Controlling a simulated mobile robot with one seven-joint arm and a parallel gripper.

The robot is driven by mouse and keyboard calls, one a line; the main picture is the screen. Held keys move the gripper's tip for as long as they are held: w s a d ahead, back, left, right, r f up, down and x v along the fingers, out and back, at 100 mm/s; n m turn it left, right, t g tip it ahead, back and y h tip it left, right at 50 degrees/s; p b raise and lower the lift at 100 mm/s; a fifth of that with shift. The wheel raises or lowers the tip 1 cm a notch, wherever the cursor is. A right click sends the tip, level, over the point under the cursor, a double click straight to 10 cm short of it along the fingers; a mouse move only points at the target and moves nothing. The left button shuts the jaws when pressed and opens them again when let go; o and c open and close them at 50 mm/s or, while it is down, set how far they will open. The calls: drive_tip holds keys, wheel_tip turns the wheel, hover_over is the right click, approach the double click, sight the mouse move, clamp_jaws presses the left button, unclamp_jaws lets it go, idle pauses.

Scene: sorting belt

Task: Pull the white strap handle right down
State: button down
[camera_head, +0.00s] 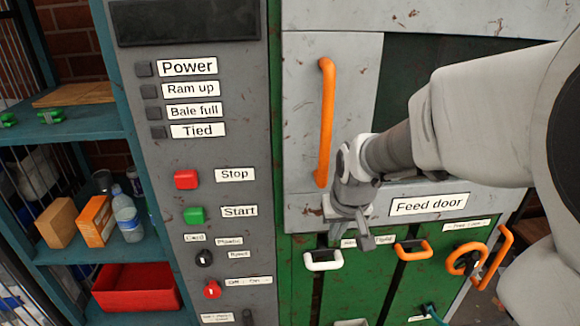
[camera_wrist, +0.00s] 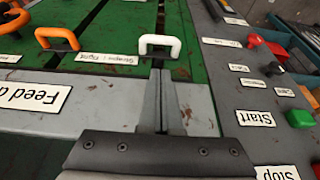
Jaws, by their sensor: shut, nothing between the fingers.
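The white strap handle (camera_head: 323,261) is a small white loop on the green panel below the feed door. It sits at the top end of a dark vertical slot. In the wrist view the white handle (camera_wrist: 160,45) lies just beyond my fingertips. My gripper partly covers the small label beside the handle.
An orange loop handle (camera_head: 412,250) sits on a second slot to the right, with an orange round handle (camera_head: 466,259) beyond. A long orange bar handle (camera_head: 325,122) stands above. The grey control panel with red Stop (camera_head: 186,179) and green Start (camera_head: 194,215) buttons is at left.

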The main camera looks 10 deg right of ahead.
sight(325, 263)
drive_tip(key=b+x, duration=0.1)
drive_tip(key=x, duration=0.3)
drive_tip(key=b+x, duration=0.1)
drive_tip(key=x, duration=0.4)
drive_tip(key=b+x, duration=0.1)
drive_tip(key=x, duration=0.3)
drive_tip(key=shift+s+f, duration=0.25)
drive_tip(key=shift+f, duration=0.3)
drive_tip(key=shift+f, duration=0.15)
